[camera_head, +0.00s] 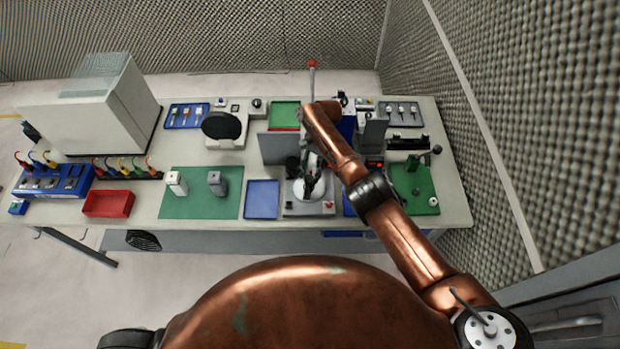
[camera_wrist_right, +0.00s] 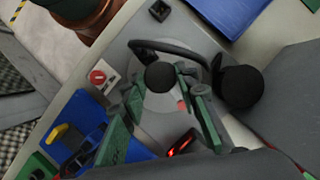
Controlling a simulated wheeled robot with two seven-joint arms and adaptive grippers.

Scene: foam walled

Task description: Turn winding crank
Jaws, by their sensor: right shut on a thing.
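The winding crank unit (camera_head: 292,208) stands near the front of the table, right of centre. It has a grey base, a pale round disc (camera_wrist_right: 152,102) and a red button. In the right wrist view a black round knob (camera_wrist_right: 160,77) sits over the disc, with a curved black bar beside it. My right gripper (camera_head: 311,182) reaches down over the disc from above. Its green fingers (camera_wrist_right: 160,92) are on either side of the knob and shut on it; the exact contact is hard to see. My left gripper is in neither view.
A blue tray (camera_head: 262,199) and a green mat (camera_head: 203,206) with two upright blocks lie left of the unit. A green board (camera_head: 413,187) lies to the right. A grey panel (camera_head: 274,148) and a red-tipped lever (camera_head: 312,66) stand behind. A foam wall bounds the right.

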